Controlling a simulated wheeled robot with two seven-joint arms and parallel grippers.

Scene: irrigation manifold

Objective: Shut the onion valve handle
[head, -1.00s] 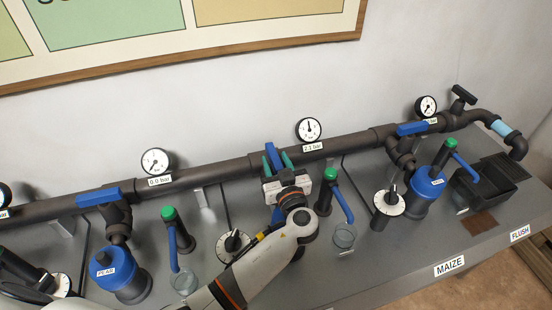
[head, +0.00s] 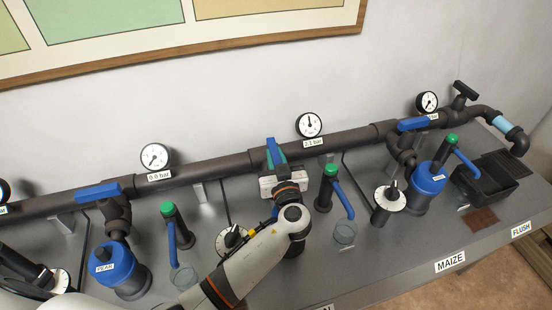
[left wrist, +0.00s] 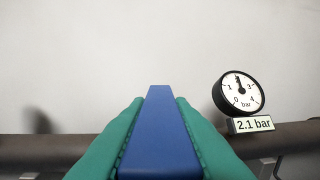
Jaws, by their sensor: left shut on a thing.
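A blue valve handle (head: 271,146) sits on the middle of the dark pipe, pointing across the pipe toward the wall. My left gripper (head: 273,158) is shut on it, with green fingers on both sides. In the left wrist view the blue handle (left wrist: 159,130) runs straight between the two green fingers (left wrist: 159,145). My arm hides the body below this handle and most of its name label; only a letter end (head: 326,308) shows at the front edge. My right gripper is not in view.
Blue handles to the left (head: 98,192) and right (head: 413,124) lie along the pipe. A gauge (head: 309,125) reading 2.1 bar is right of my gripper. A green-topped tap (head: 329,186) and a glass (head: 345,232) stand close to my arm's right. A dial (head: 232,238) is to its left.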

